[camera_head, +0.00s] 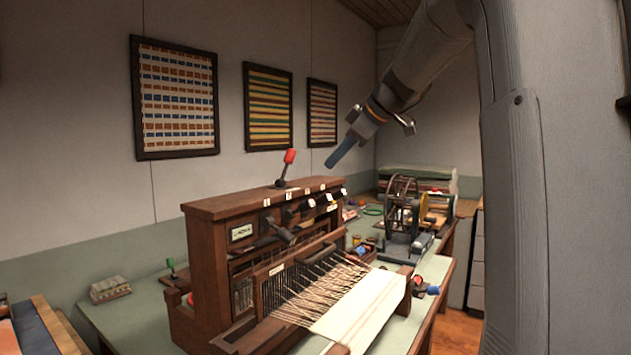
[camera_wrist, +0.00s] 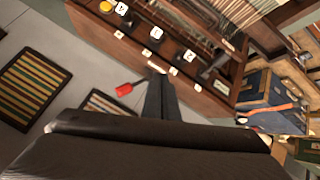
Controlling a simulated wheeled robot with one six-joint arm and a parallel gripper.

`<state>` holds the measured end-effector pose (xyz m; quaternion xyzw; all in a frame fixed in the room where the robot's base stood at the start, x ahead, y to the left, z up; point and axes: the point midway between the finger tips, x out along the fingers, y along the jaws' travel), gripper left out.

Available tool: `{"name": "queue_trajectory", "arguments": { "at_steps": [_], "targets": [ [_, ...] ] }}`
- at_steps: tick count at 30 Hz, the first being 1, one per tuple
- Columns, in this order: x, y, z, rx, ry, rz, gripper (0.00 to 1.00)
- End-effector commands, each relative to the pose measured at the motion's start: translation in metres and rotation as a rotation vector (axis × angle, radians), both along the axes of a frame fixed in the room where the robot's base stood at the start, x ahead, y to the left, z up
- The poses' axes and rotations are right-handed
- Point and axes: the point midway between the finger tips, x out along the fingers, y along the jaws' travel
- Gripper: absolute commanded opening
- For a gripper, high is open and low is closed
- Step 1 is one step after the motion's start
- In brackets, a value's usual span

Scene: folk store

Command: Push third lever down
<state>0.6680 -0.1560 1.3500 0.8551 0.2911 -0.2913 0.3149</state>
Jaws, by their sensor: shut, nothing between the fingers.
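A brown wooden loom (camera_head: 222,207) stands on the green table, with white labels and dark lever slots along its upper edge. One red-tipped lever (camera_head: 289,157) stands upright on top. My gripper (camera_head: 329,165) is shut and empty, its slim fingers above the loom, right of the red lever in the head view. In the wrist view my shut fingers (camera_wrist: 156,78) point at the loom's (camera_wrist: 215,82) labelled edge, and the red lever tip (camera_wrist: 124,89) lies to their left. The other levers are small and dark; I cannot tell their positions clearly.
Cream cloth (camera_head: 358,308) and warp threads stretch in front of the loom. A spinning device (camera_head: 403,215) and stacked fabrics (camera_head: 418,172) stand at the right on the table. Framed textiles (camera_head: 175,97) hang on the wall behind. The air around my gripper is clear.

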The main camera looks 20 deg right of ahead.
Motion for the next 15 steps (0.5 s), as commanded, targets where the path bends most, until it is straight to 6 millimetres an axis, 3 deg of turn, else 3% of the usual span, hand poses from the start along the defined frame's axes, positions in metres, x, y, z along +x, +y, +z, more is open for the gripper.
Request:
{"name": "queue_trajectory", "arguments": {
  "at_steps": [5,15],
  "targets": [
    [0.006,-0.003,0.007,-0.013,-0.025,0.016,0.00],
    [0.044,0.014,-0.033,-0.011,-0.020,0.012,0.00]
  ]
}}
